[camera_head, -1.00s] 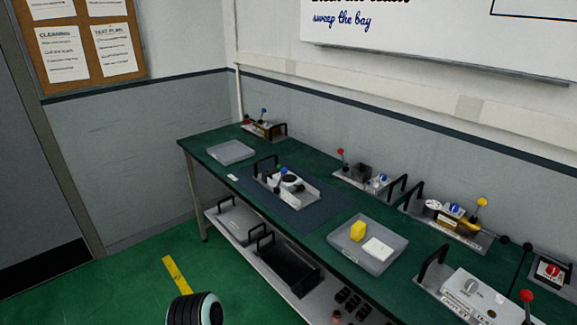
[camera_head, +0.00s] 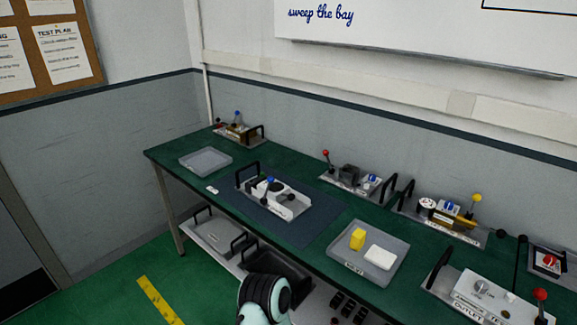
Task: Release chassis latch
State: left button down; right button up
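A chassis (camera_head: 283,203), a light metal tray-like unit with black handles, sits on the dark blue mat in the middle of the green workbench. A blue knob (camera_head: 270,180) and dark round parts show on it. They are too small to tell which part is the latch. A black and pale teal section of one of my arms (camera_head: 265,296) shows at the bottom, in front of the bench. No gripper is in view, and nothing of mine touches the chassis.
An empty tray (camera_head: 206,161) is at left. Several fixtures with levers line the back and right. A lower shelf holds bins (camera_head: 213,232).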

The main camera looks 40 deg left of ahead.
aim_at(270, 179)
jog(key=j+z, duration=0.4)
jog(key=j, duration=0.65)
jog(key=k+j, duration=0.1)
jog(key=j, duration=0.45)
jog(key=k+j+z, duration=0.15)
jog(key=j, duration=1)
jog(key=k+j, duration=0.15)
jog(key=j, duration=1.05)
